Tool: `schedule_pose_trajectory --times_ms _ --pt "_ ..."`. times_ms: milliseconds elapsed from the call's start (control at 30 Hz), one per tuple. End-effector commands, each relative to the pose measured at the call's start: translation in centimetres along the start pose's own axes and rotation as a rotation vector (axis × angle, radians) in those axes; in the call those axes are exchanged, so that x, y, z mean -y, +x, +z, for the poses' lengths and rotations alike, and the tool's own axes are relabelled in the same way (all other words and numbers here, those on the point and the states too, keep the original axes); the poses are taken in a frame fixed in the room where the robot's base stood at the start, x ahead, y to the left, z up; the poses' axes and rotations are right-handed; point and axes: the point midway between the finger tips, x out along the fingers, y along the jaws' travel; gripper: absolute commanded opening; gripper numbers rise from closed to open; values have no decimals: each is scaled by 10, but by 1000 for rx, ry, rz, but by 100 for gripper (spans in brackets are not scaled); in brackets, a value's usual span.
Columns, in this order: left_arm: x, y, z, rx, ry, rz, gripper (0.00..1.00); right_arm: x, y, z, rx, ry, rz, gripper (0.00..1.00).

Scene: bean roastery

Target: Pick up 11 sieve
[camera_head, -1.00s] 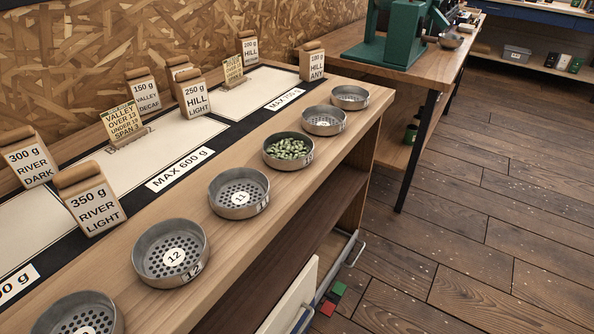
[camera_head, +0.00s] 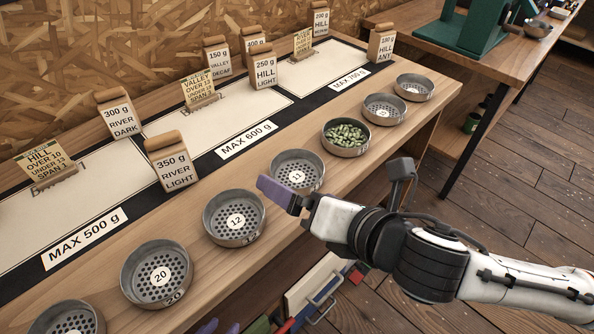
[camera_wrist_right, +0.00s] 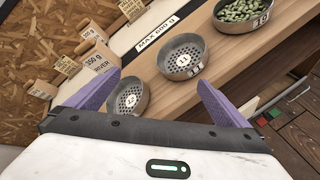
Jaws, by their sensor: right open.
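The 11 sieve (camera_head: 297,165) is a round grey metal pan with a perforated bottom, on the wooden bench top between the 12 sieve (camera_head: 234,217) and a sieve of green beans (camera_head: 346,137). My right gripper (camera_head: 284,198) is above the bench at the near side of the 11 sieve, its purple finger covering part of the near rim. In the right wrist view the 11 sieve (camera_wrist_right: 183,55) lies ahead of the open, empty fingers (camera_wrist_right: 160,92). Only purple tips of my left gripper (camera_head: 220,327) show at the bottom edge.
The 20 sieve (camera_head: 157,274) and another sieve (camera_head: 69,318) stand nearer. Two more sieves (camera_head: 384,109) (camera_head: 414,87) stand beyond the beans. Bags such as the 350 g River Light (camera_head: 172,162) stand behind the row, on and beside pale mats.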

Motion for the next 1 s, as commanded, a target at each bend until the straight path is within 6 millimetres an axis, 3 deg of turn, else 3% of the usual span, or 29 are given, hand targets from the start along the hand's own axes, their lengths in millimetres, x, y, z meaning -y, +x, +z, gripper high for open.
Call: schedule_pose_trajectory --times_ms 100,333,1000 --pt "0 1 -3 -4 2 1 31 11 3 15 9 -317 -6 100" --pt "-1 1 -5 -6 3 3 31 31 4 30 6 -654 -28 100" --pt "-2 1 1 0 2 5 31 35 80 32 4 -700 -30 100"
